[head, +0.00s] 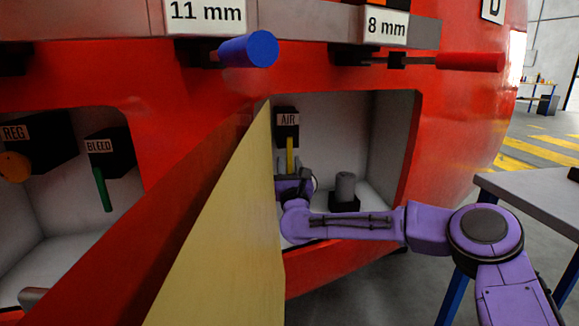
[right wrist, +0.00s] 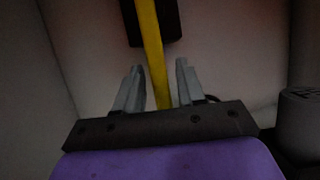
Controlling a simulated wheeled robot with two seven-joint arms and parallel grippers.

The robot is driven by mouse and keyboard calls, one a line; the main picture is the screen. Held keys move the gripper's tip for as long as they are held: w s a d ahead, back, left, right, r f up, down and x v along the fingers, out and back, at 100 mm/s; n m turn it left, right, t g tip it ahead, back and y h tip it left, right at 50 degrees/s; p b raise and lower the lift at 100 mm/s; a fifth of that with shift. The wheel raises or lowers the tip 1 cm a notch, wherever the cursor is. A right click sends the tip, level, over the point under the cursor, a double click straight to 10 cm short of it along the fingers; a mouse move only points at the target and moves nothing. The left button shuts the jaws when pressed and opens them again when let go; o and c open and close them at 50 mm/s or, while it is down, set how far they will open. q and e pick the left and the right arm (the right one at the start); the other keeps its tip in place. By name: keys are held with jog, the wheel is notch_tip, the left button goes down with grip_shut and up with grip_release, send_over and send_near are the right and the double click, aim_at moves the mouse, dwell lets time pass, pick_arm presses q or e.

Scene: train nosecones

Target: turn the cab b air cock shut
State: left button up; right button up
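The air cock is a yellow lever (head: 290,155) hanging straight down from a black block labelled AIR (head: 287,125) on the recess's back wall. It also shows in the right wrist view as a yellow bar (right wrist: 152,55), slightly slanted, below the black block (right wrist: 163,22). My right gripper (head: 292,183) is inside the recess at the lever's lower end. In the right wrist view its two fingers (right wrist: 157,85) are apart, one on each side of the lever, with gaps visible. My left gripper is not in view.
A cream-faced open door panel (head: 225,235) stands just left of the recess. A grey cylinder on a dark base (head: 345,188) stands right of the gripper. The left recess has a green BLEED lever (head: 103,190) and an orange REG knob (head: 14,167). A table (head: 530,195) is at right.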

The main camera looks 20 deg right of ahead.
jog(key=v, duration=1)
jog(key=shift+s, duration=0.2)
jog(key=shift+f, duration=0.15)
